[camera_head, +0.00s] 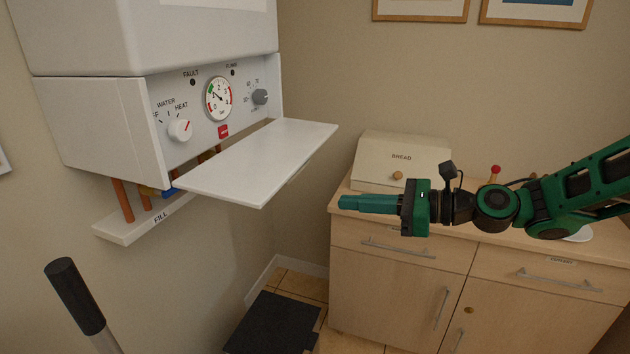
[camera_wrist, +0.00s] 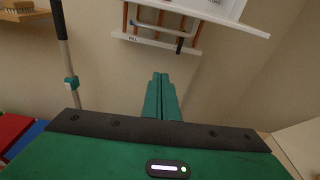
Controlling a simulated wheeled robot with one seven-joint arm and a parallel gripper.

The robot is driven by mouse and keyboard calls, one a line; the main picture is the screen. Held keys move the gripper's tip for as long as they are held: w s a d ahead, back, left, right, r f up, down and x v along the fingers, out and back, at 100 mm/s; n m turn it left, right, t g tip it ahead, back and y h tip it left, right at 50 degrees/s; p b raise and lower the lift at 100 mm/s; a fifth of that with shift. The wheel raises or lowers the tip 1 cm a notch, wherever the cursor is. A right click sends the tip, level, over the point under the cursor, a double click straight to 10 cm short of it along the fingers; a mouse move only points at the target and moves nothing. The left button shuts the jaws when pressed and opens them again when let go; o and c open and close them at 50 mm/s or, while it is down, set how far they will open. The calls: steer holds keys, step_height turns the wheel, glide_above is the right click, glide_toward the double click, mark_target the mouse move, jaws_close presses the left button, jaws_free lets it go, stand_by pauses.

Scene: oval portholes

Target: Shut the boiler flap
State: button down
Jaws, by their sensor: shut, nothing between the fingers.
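The white boiler flap (camera_head: 258,163) hangs open at the bottom front of the boiler (camera_head: 88,122), sticking out nearly level toward the right. The control panel above it, with a gauge (camera_head: 218,98) and knobs, is exposed. In the wrist view the flap (camera_wrist: 236,22) shows as a thin white slab at the top right. My gripper (camera_head: 341,202) is shut and empty, its green fingers pointing left. In the head view it is to the right of the flap and a little lower, apart from it. The fingertips also show in the wrist view (camera_wrist: 160,76).
A bread box (camera_head: 402,162) stands on a wooden cabinet (camera_head: 400,256) behind and below my arm. Copper pipes and a white FILL ledge (camera_head: 145,220) are under the boiler. A black-handled pole (camera_head: 75,296) stands at the lower left.

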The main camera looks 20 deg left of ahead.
steer(key=a+r, duration=0.3)
steer(key=a, duration=0.6)
steer(key=shift+w+a+r, duration=0.3)
steer(key=shift+w+r, duration=0.05)
steer(key=shift+w, duration=0.05)
